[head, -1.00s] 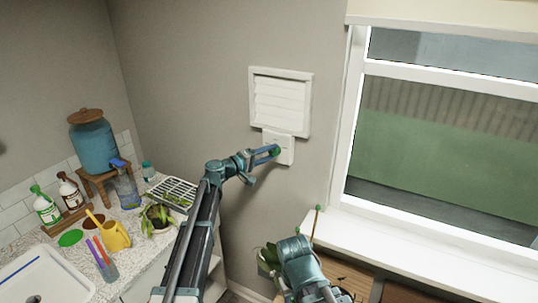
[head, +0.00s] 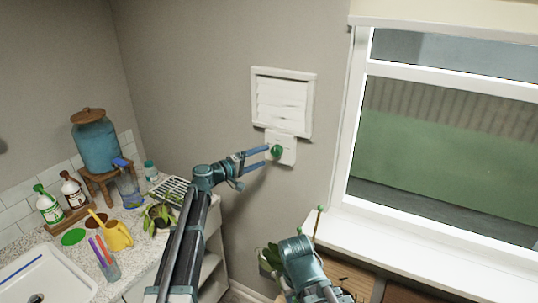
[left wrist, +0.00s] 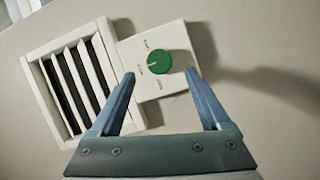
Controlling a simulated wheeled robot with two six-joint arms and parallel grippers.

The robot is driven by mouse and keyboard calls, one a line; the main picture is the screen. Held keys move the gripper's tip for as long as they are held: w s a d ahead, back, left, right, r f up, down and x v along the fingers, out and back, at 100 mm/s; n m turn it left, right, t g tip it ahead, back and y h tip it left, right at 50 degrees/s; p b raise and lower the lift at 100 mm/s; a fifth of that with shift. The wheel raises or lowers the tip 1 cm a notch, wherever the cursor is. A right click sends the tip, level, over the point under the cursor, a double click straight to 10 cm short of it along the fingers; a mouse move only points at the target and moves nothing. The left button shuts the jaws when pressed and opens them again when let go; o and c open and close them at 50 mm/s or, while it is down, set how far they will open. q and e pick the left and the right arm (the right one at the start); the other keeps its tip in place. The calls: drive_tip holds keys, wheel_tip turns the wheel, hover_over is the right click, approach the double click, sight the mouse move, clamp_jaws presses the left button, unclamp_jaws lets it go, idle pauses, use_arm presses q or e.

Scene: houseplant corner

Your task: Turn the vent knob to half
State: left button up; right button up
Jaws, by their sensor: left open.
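The green vent knob (head: 277,150) sits on a white control plate (head: 287,157) on the wall, below the white louvred vent (head: 283,102). In the left wrist view the knob (left wrist: 158,62) has a pale pointer mark towards the left, at the middle of three small labels too blurred to read. The vent (left wrist: 75,80) there shows dark gaps between its slats. My left gripper (head: 267,156) is open and empty, just left of the knob and apart from it. In the left wrist view its fingertips (left wrist: 160,72) appear either side of the knob. My right arm shows low in the head view; its fingers cannot be made out.
A window (head: 450,130) with a white sill (head: 430,250) is on the right. A counter with a sink (head: 35,280), yellow watering can (head: 117,236), bottles and a plant is on the left. The wall around the plate is clear.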

use_arm(q)
drive_tip(key=v, duration=0.8)
drive_tip(key=shift+s+a, duration=0.3)
drive_tip(key=shift+s, duration=0.05)
drive_tip(key=s+d+f+m+g+y, duration=0.4)
drive_tip(key=s+d+f+m+g, duration=0.3)
drive_tip(key=s+d+f, duration=0.85)
drive_tip(key=s+a+f+g+y, duration=0.1)
drive_tip(key=s+a+f+y, duration=0.1)
drive_tip(key=s, duration=0.4)
drive_tip(key=s+a+f+m+g+y, duration=0.1)
drive_tip(key=s+a+f+g+y, duration=0.1)
drive_tip(key=s+y, duration=0.3)
drive_tip(key=s+a+f+m+g+y, duration=0.1)
drive_tip(key=s+a+f+y, duration=0.1)
drive_tip(key=s, duration=0.6)
drive_tip(key=shift+s+a+g+y+b, duration=0.3)
drive_tip(key=shift+a+g+y+b, duration=0.1)
drive_tip(key=shift+a+y, duration=0.4)
drive_tip(key=shift+f, duration=0.15)
